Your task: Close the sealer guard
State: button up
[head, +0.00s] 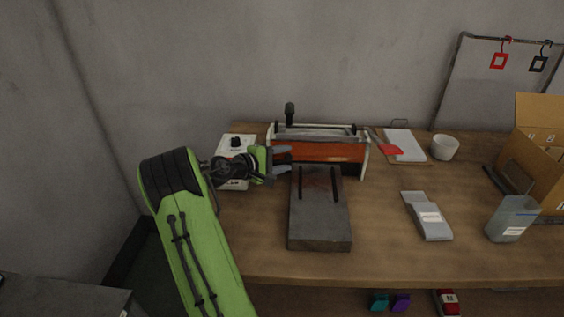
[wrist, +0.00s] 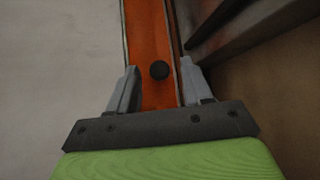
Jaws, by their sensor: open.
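The sealer (head: 330,151) stands at the back of the table, with a long orange panel across its front and pale end plates. A black upright knob (head: 290,112) rises at its upper left. I cannot tell for sure which part is the guard or how far it is open. My gripper (head: 284,159) is at the left end of the orange panel, fingers pointing right. In the wrist view the open fingers (wrist: 160,82) lie over the orange panel (wrist: 148,35), one near each long edge. A black round knob (wrist: 159,70) shows between them; contact cannot be told.
A grey slotted block (head: 320,225) stands in front of the sealer. A white box with a black knob (head: 235,150) is behind my gripper. To the right are a clipboard (head: 405,145), a white bowl (head: 445,148), a grey packet (head: 427,216) and a cardboard box (head: 540,150).

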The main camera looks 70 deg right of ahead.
jog(key=shift+c, duration=0.3)
grip_shut()
jog(key=shift+d+f+m+h+b, duration=0.25)
jog(key=shift+f+b, duration=0.25)
jog(key=shift+b, duration=0.6)
jog(key=shift+d+f+m+g+h+b, duration=0.1)
jog(key=shift+f+m+g+h+b, duration=0.25)
jog(key=shift+h, duration=0.2)
jog(key=shift+w+d+m+g+h, duration=0.15)
jog(key=shift+d+m+g+h, duration=0.2)
jog(key=shift+m+h, duration=0.4)
jog(key=shift+o, duration=0.3)
grip_release()
